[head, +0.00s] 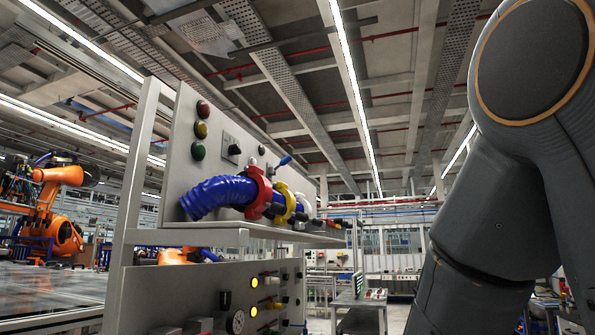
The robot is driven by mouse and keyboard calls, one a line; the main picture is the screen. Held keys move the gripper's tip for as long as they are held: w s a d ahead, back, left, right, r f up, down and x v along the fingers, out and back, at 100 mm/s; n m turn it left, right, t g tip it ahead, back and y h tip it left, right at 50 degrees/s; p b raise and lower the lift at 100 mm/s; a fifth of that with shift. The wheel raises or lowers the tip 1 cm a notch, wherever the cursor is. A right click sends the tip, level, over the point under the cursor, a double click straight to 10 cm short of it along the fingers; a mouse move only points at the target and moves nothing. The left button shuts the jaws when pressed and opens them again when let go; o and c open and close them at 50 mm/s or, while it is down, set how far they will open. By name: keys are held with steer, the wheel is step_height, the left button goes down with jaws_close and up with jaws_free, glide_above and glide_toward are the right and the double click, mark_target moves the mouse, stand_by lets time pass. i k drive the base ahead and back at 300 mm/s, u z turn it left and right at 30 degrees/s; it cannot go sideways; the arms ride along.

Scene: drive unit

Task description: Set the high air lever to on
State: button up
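A grey upright panel (181,155) stands left of centre. A small lever with a blue handle (285,160) sticks out near its upper right, tilted up to the right. I cannot tell which setting it is at, and any label is too small to read. My arm fills the right side of the view. My gripper is not in view.
An orange robot (62,205) stands far left.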

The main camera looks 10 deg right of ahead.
mark_target(288, 158)
steer(key=z, duration=0.75)
steer(key=k, duration=1)
steer(key=z, duration=1.25)
steer(key=i, duration=2.15)
steer(key=u, duration=1.15)
steer(key=i, duration=1.1)
steer(key=u, duration=1.1)
